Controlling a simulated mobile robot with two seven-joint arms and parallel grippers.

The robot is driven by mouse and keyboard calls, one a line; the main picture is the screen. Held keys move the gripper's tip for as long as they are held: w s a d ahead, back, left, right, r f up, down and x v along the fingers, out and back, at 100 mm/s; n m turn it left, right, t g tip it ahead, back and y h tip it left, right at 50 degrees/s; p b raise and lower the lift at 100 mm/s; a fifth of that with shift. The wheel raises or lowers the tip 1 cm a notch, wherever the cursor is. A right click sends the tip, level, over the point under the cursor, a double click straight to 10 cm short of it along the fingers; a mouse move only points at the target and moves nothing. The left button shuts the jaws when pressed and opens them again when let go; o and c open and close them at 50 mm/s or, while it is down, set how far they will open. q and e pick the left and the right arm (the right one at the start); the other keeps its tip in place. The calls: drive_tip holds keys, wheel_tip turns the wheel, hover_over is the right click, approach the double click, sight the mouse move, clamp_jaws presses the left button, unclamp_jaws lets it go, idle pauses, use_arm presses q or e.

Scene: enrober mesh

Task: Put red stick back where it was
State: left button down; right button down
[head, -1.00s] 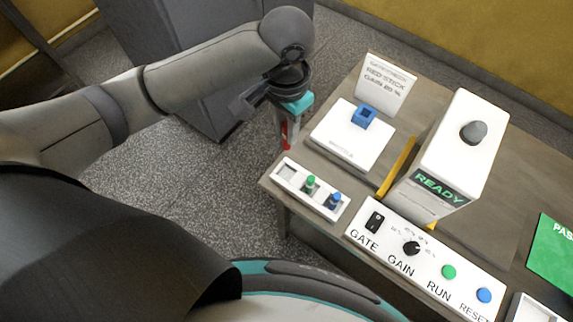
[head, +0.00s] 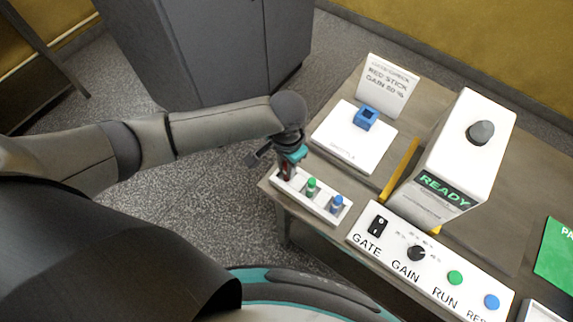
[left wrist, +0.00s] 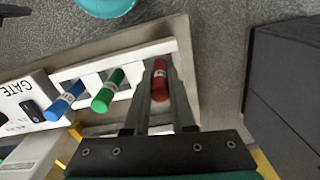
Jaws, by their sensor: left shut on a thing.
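My left gripper (head: 287,173) is shut on the red stick, over the left end of the white rack (head: 318,208). In the left wrist view the red stick (left wrist: 160,80) sits between the two fingers (left wrist: 157,92) at the rack's end compartment. I cannot tell whether its lower end is inside the slot. The green stick (head: 311,188) and the blue stick (head: 336,204) stand in the other rack slots; the green stick (left wrist: 108,91) and the blue stick (left wrist: 64,101) also show in the left wrist view. My right gripper is not in view.
Behind the rack is a white plate (head: 345,153) with a blue square holder (head: 366,116) and a sign (head: 387,82). To the right stand a white READY machine (head: 455,150) and a control panel (head: 400,262) with GATE, GAIN and RUN. A yellow strip (head: 400,168) lies beside the machine.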

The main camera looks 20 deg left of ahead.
use_arm(q)
drive_tip(key=c, duration=0.7)
unclamp_jaws()
drive_tip(key=shift+f, duration=0.1)
drive_tip(key=shift+c, duration=0.2)
wheel_tip(320, 180, up, 12)
drive_tip(key=p, duration=0.1)
drive_tip(key=shift+r+p, duration=0.2)
drive_tip(key=shift+p, duration=0.15)
